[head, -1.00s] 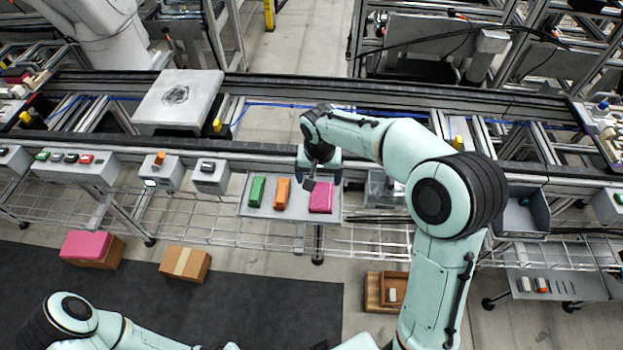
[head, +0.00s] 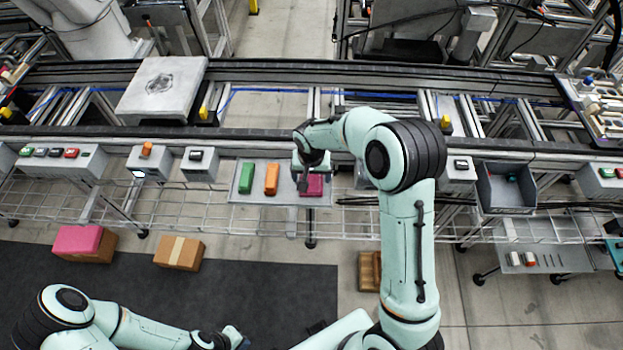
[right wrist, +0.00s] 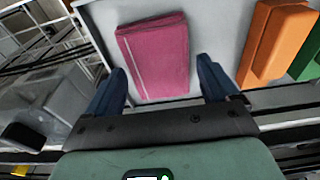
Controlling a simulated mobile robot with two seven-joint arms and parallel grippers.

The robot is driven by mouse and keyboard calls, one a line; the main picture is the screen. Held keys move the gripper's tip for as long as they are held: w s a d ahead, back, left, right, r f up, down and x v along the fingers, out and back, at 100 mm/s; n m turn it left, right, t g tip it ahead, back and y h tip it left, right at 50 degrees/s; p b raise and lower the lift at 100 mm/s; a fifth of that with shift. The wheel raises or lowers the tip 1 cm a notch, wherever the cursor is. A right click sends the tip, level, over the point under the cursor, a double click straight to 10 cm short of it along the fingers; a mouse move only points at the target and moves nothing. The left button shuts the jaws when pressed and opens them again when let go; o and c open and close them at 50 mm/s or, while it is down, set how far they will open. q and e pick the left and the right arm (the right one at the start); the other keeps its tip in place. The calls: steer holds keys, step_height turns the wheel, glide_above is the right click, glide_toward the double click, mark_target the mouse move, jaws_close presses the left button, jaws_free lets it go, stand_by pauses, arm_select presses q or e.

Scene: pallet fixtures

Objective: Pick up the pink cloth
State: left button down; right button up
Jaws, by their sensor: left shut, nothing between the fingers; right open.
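The pink cloth (head: 315,186) lies folded flat at the right end of a light grey tray (head: 259,188), partly hidden by my right gripper in the head view. My right gripper (head: 305,183) is open and empty above the cloth. In the right wrist view the cloth (right wrist: 157,55) lies ahead of and between the two blue fingers, with bare tray around it. I cannot tell whether the fingers touch the tray. My left gripper (head: 236,337) is shut and empty at the bottom of the head view, far from the cloth.
An orange block (head: 272,179) and a green block (head: 246,178) lie on the tray left of the cloth. A conveyor rail (head: 400,78) runs behind. A grey bin (head: 505,190) stands at right. Boxes (head: 180,253) lie on the floor at left.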

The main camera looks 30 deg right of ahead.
mark_target(312, 180)
steer(key=shift+f, duration=0.35)
steer(key=shift+c, duration=1)
steer(key=c, duration=0.6)
steer(key=shift+r, duration=0.1)
arm_select(q)
steer(key=shift+w+r+p, duration=0.7)
steer(key=shift+w+r, duration=0.15)
steer(key=shift+r, duration=0.05)
arm_select(e)
step_height(312, 180, up, 20)
